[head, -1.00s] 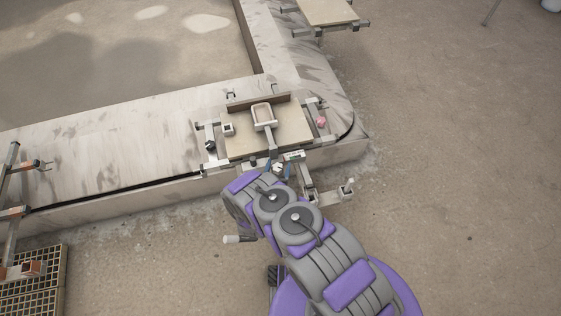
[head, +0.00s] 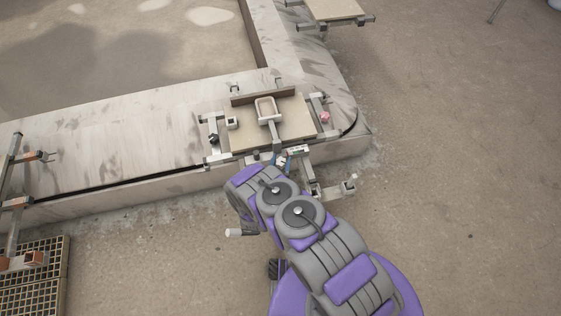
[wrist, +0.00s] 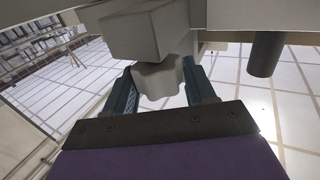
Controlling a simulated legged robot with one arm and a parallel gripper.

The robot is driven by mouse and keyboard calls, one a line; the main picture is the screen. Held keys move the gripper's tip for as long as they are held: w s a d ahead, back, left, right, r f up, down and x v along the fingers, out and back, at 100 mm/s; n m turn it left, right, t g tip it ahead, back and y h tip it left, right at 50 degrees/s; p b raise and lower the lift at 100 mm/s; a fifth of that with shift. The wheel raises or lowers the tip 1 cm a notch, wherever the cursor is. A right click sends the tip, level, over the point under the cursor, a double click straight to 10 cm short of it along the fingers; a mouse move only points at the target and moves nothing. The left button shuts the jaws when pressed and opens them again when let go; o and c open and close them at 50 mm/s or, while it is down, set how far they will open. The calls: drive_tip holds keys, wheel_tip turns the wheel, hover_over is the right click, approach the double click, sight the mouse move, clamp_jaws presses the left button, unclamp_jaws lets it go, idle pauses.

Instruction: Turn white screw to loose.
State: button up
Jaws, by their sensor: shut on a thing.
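The white screw (wrist: 160,80) is a pale lobed knob below a light grey block (wrist: 150,35) in the wrist view. My gripper (wrist: 160,84) is shut on it, with one blue finger on each side. In the head view my gripper (head: 281,161) is at the front edge of the fixture, and the white screw shows only as a small pale spot between the fingers. Its turn angle cannot be read from these frames.
The fixture's board (head: 294,124) carries a pale tray (head: 266,108). A pink knob (head: 325,117) is at its right and a black knob (head: 213,140) at its left. A dark cylinder (wrist: 266,54) hangs right of my gripper. A bracket (head: 340,188) juts out at the front right.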

drive_tip(key=shift+n+y, duration=0.3)
drive_tip(key=shift+y, duration=0.1)
drive_tip(key=shift+d+n+y, duration=0.1)
drive_tip(key=shift+n+y, duration=0.8)
drive_tip(key=shift+y, duration=0.6)
drive_tip(key=shift+n+y, duration=1)
drive_tip(key=shift+y, duration=0.8)
drive_tip(key=shift+n+y, duration=0.3)
drive_tip(key=shift+n, duration=0.1)
drive_tip(key=shift+w+n+y, duration=0.1)
drive_tip(key=shift+n+y, duration=0.2)
drive_tip(key=shift+y, duration=0.2)
drive_tip(key=shift+n+g+y, duration=0.3)
drive_tip(key=shift+g+y, duration=0.1)
drive_tip(key=shift+n+g+y, duration=0.5)
drive_tip(key=shift+n+y, duration=0.2)
drive_tip(key=shift+y, duration=0.3)
